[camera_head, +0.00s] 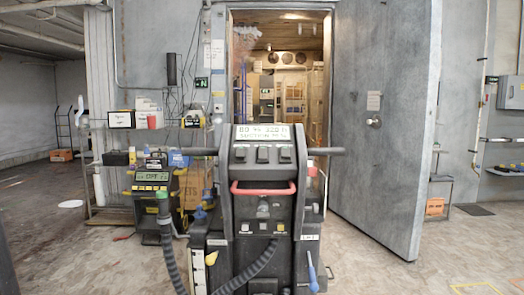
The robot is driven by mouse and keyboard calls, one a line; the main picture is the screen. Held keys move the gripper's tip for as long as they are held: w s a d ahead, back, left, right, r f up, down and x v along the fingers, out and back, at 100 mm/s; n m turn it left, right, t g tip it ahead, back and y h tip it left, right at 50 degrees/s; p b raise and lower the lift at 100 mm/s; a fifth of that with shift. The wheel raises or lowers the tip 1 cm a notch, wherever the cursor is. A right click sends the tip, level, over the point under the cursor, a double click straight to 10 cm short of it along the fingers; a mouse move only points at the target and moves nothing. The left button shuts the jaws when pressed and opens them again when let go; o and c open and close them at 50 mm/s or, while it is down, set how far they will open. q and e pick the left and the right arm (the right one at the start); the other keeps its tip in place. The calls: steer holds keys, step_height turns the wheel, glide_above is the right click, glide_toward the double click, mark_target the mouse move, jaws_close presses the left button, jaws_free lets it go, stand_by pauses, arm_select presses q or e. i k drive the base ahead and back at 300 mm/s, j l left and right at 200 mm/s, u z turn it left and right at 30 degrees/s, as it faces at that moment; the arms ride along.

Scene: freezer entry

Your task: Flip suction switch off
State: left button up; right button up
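A dark floor-cleaning machine (265,215) stands in the middle of the head view, facing me. Its upper panel has a pale display (263,132) with text too small to read surely. Below the display sit three dark switches in a row: a left switch (239,153), a middle switch (262,154) and a right switch (285,155). I cannot tell which one is the suction switch, or how each is set. A red bar (263,189) crosses below them, and dark handles stick out on both sides. Neither of my grippers is in view.
Behind the machine is an open freezer doorway (285,70), its large grey door (383,110) swung to the right. A smaller machine with a display (151,177) and a shelf with boxes (121,119) stand at the left.

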mark_target(263, 149)
steer(key=i+l, duration=0.2)
steer(key=l, duration=0.15)
steer(key=i+l+u, duration=0.15)
steer(key=l, duration=0.2)
steer(key=i+l, duration=0.15)
steer(key=l, duration=0.2)
steer(key=i+l+u, duration=0.15)
steer(key=l, duration=0.2)
steer(key=i+l, duration=0.15)
steer(key=l, duration=0.25)
steer(key=u, duration=0.05)
